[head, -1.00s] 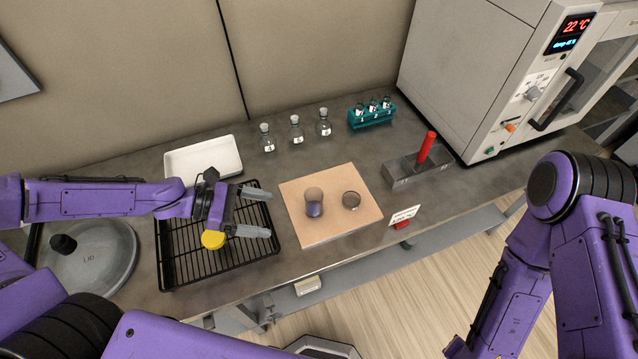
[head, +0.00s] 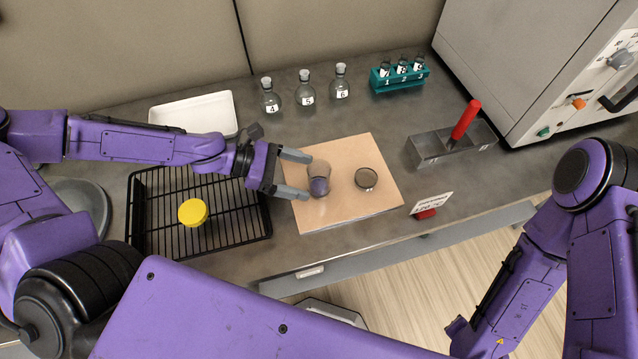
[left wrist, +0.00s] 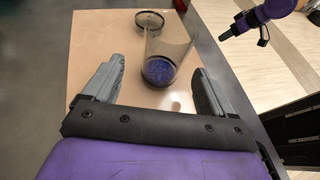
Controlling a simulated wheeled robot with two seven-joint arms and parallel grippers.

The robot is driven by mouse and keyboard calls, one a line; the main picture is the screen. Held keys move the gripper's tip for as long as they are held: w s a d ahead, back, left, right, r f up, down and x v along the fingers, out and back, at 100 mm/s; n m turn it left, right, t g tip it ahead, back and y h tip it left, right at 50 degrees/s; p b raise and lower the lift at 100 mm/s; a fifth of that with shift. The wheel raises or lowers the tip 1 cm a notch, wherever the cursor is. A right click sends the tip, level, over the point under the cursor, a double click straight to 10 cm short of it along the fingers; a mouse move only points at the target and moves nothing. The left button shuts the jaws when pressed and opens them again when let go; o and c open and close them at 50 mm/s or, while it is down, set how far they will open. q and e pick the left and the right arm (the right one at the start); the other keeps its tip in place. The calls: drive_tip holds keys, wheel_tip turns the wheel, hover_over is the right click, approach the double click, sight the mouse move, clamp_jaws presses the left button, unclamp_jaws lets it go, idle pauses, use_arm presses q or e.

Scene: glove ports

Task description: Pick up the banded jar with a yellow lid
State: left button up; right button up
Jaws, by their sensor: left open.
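A jar with a yellow lid (head: 193,212) stands on the black wire rack (head: 150,222), seen almost from above. Its lid covers most of its body, so I cannot make out any band. My left gripper (head: 294,174) is open and empty, to the right of the jar and away from it. Its fingers point at a clear glass (head: 319,181) with purple contents on the tan board (head: 350,215). In the left wrist view the glass (left wrist: 160,70) stands just past the open fingers (left wrist: 153,88). My right arm's end shows small in that view (left wrist: 238,28); its jaws are unclear.
A round glass dish (head: 366,180) lies right of the glass. A white tray (head: 193,112) stands behind the rack. Stoppered flasks (head: 305,93), a teal tube rack (head: 400,78) and a grey block with a red handle (head: 465,120) stand further back and right.

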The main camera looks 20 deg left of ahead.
sight(319, 181)
use_arm(q)
drive_tip(key=b+x, duration=0.1)
drive_tip(key=x, duration=0.3)
drive_tip(key=shift+s+d+b, duration=0.15)
drive_tip(key=shift+b, duration=0.25)
drive_tip(key=shift+d, duration=0.35)
drive_tip(key=shift+r, duration=0.1)
drive_tip(key=shift+c, duration=1)
drive_tip(key=c, duration=0.9)
